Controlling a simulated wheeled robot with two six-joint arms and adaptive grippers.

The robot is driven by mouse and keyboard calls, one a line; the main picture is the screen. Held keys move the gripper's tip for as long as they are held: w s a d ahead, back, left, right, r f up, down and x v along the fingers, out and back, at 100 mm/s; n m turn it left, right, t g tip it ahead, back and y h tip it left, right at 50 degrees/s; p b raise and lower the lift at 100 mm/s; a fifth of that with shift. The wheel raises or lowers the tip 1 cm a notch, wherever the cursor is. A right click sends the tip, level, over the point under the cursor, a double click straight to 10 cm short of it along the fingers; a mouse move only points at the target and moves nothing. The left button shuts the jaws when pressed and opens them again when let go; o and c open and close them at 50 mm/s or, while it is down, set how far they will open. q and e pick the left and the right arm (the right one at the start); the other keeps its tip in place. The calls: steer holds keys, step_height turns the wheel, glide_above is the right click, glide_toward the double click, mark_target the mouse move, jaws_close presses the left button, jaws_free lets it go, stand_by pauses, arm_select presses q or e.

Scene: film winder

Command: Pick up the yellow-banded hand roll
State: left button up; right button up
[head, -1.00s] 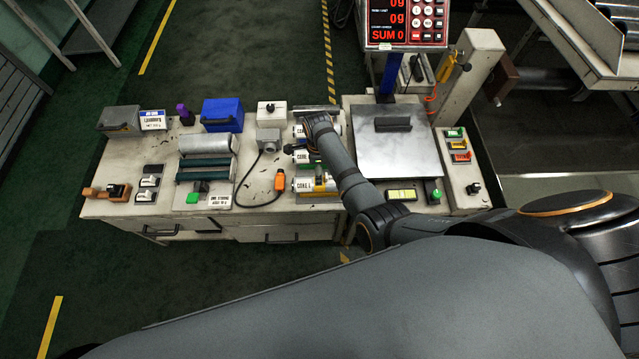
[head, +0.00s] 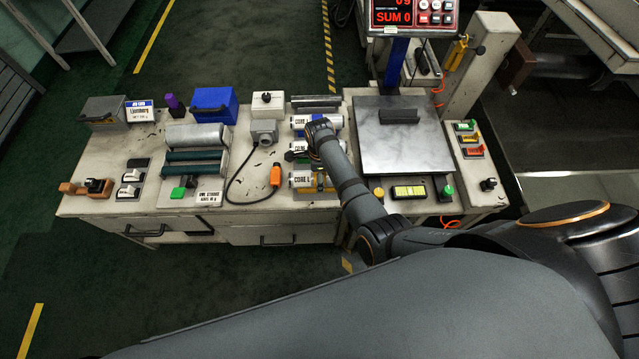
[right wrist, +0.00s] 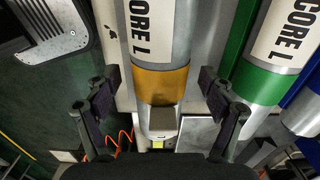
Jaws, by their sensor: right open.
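The yellow-banded hand roll (right wrist: 162,84) is a pale cylinder marked CORE L, lying lengthwise up the right wrist view. My right gripper (right wrist: 160,92) is open, with one dark finger on each side of the roll at its yellow band. My left gripper is out of view.
A green-banded roll (right wrist: 262,82) lies close to the right of the yellow one, with a blue-banded roll (right wrist: 302,112) beyond. On the bench, a grey plate (head: 402,150) is right of the rack, and an orange-ended cable (head: 275,176) lies left of it.

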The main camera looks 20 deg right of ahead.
steer(key=shift+f, duration=0.55)
steer(key=shift+r, duration=0.2)
steer(key=shift+c, duration=0.9)
steer(key=c, duration=1.4)
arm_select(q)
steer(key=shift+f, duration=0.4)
arm_select(e)
steer(key=shift+o, duration=0.2)
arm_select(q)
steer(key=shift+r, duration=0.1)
arm_select(e)
steer(key=shift+r, duration=0.1)
